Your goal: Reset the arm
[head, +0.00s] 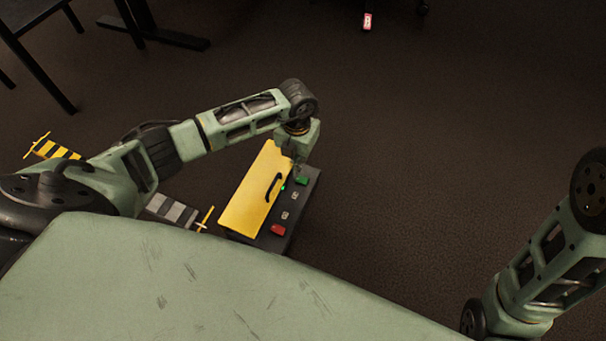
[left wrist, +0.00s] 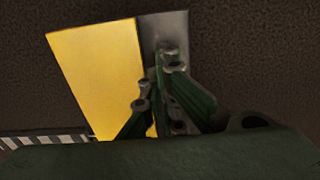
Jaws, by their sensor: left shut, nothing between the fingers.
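The trackball panel (head: 290,212) is a dark box with a yellow lid (head: 252,198) that has a black handle. Along its dark strip sit a green button (head: 302,181), a red button (head: 278,230) and small grey parts between them. A small green light shows near the green button. My left gripper (head: 297,168) is over the panel's far end, close to the green button; I cannot tell whether it touches. In the left wrist view the shut fingers (left wrist: 160,85) show against the yellow lid (left wrist: 95,70) and grey strip (left wrist: 162,28). My right gripper is out of view.
Yellow-and-black striped parts (head: 56,150) and a grey striped piece (head: 170,210) lie left of the panel. Dark furniture legs (head: 150,35) stand at the upper left. A small red-and-white object (head: 367,22) lies far off. The floor right of the panel is clear.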

